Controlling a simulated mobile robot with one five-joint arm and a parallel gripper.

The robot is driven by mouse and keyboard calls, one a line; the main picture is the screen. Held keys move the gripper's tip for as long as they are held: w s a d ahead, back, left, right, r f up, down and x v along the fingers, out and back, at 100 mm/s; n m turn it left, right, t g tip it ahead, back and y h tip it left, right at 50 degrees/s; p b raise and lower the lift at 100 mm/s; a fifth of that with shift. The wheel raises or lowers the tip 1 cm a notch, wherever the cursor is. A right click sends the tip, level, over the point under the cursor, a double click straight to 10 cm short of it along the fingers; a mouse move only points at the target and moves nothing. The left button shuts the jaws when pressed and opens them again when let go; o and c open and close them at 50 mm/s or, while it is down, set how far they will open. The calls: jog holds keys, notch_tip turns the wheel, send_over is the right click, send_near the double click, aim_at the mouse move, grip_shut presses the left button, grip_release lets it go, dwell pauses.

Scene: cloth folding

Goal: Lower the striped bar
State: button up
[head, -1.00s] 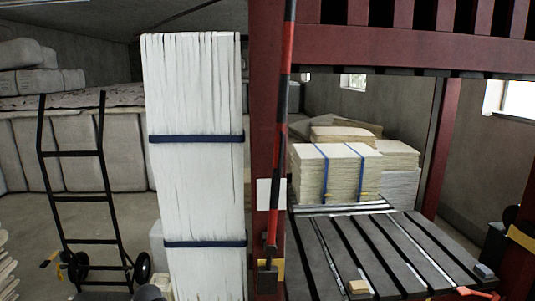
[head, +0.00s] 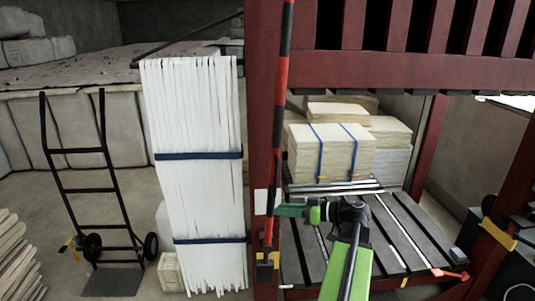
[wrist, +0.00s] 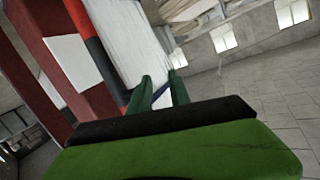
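The striped bar (head: 282,90), red and black, stands nearly upright along the front of a dark red post, its top beyond the picture's upper edge. Its lower end is by a dark bracket (head: 265,258) near the post's foot. My gripper (head: 279,210), green, points left at the bar's lower part in the head view; I cannot tell whether it touches. In the wrist view, the two green fingers of my gripper (wrist: 160,78) are apart with nothing between them. The bar (wrist: 92,45) runs slantwise to the left of them there.
The dark red frame (head: 400,68) surrounds a slatted bed (head: 400,225) with strapped stacks of paper (head: 330,155) on it. A tall white strapped bundle (head: 195,120) stands left of the post. A black hand truck (head: 90,190) stands further left, with open floor around it.

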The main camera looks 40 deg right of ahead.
jog(key=s+d+r+t+h+p, duration=0.2)
jog(key=s+d+r+t, duration=0.1)
jog(key=s+d+r, duration=0.45)
jog(key=a+x, duration=0.1)
jog(key=x, duration=1.7)
jog(key=shift+b, duration=0.3)
jog(key=shift+r, duration=0.1)
grip_shut()
